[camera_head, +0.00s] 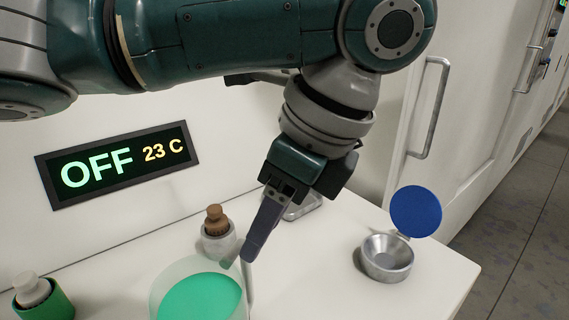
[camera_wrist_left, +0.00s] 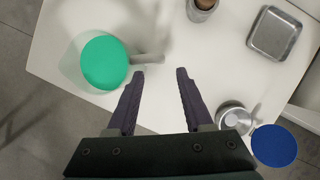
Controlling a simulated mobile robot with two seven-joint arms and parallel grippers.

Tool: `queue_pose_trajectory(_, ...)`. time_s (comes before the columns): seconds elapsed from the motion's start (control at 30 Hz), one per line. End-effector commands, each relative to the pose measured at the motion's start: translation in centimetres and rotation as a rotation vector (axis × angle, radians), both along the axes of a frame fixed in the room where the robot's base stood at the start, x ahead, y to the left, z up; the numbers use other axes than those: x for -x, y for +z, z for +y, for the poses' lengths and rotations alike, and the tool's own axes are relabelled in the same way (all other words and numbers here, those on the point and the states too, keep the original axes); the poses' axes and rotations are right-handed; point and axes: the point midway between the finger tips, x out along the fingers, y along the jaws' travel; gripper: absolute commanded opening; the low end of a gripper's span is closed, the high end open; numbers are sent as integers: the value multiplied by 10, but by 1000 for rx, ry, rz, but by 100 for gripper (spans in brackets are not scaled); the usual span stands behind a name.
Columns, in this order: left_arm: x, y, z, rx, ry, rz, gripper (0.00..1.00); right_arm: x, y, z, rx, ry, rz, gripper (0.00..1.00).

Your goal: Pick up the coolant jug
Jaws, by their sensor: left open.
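The coolant jug (camera_head: 199,297) is a translucent container with green liquid, at the bottom of the head view and partly cut off. It also shows from above in the left wrist view (camera_wrist_left: 104,62), with its pale handle (camera_wrist_left: 147,59) sticking out to the right. My left gripper (camera_head: 250,256) points down beside the jug's right side, near the handle. In the left wrist view its two fingers (camera_wrist_left: 159,72) are apart with nothing held between them. The handle lies just beyond the left fingertip; whether they touch cannot be told. My right gripper is not in view.
A grey container with a brown stopper (camera_head: 216,234) stands behind the jug. A green container with a white cap (camera_head: 43,296) is at left. A metal filler cup (camera_head: 387,260) with an open blue lid (camera_head: 416,211) is at right. A metal tray (camera_wrist_left: 274,33) lies near the wall.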

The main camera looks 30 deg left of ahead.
Motion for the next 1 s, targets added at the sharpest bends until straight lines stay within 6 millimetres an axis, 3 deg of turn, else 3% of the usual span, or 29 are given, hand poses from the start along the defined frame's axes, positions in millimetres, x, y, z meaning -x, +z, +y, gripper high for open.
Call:
queue_pose_trajectory(0.1, 2, -19, 6, 0, 2, 4, 51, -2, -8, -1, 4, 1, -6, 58)
queue_pose_trajectory(0.27, 3, -33, 14, -1, 3, 2, 51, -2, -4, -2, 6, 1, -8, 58)
queue_pose_trajectory(0.6, 6, -81, 33, 0, 1, 1, 51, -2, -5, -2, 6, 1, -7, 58)
queue_pose_trajectory(0.87, 5, -84, 34, 1, 0, -1, 51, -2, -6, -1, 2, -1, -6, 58)
queue_pose_trajectory(1.0, 5, -84, 34, 1, 0, -1, 38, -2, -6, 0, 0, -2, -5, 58)
